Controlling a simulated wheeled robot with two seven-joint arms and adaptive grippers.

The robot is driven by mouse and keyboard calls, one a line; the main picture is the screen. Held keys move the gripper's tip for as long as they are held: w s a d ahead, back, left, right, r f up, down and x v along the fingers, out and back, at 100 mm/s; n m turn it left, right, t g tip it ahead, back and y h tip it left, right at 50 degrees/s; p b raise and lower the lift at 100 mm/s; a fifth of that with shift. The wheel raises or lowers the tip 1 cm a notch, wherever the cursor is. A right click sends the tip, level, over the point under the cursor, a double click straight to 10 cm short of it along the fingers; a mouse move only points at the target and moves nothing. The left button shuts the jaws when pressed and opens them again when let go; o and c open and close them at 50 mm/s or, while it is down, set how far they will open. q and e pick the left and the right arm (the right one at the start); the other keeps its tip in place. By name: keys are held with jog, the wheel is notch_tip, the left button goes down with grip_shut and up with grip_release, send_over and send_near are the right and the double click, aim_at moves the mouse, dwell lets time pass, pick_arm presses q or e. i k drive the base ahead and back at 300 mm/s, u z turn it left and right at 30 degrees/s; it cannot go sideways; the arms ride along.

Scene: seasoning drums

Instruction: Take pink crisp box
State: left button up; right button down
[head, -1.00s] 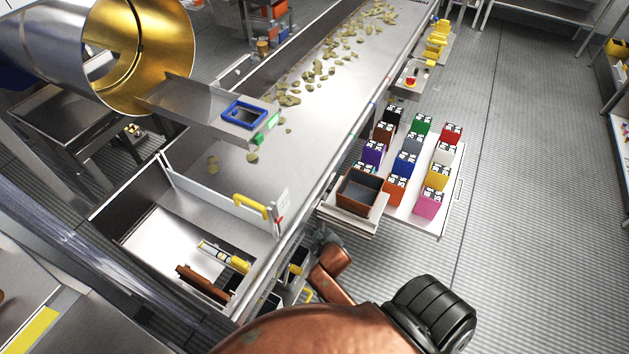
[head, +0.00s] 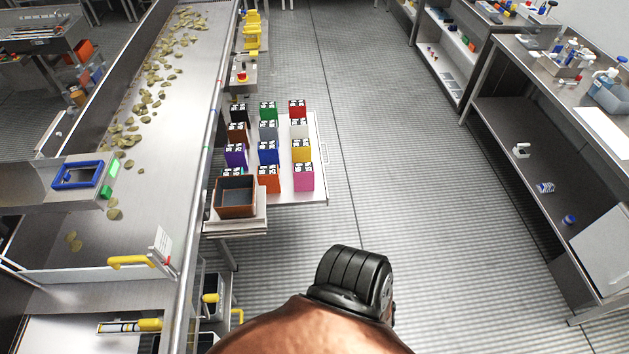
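The pink crisp box (head: 303,178) stands upright at the near right corner of a white shelf tray (head: 319,150) beside the conveyor. A yellow box (head: 302,151) stands behind it and an orange box (head: 268,180) stands to its left. Its top carries a black and white label. Neither of my grippers shows in the head view. Only a copper-coloured and black part of my own body is at the bottom, apart from the box.
The conveyor (head: 165,130) with crisps runs along the left. Workbenches (head: 545,95) line the right. The grey floor (head: 400,150) between is clear.

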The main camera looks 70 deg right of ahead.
aim_at(304, 172)
jog(key=u, duration=0.05)
jog(key=k, duration=0.15)
jog(key=z, duration=2.2)
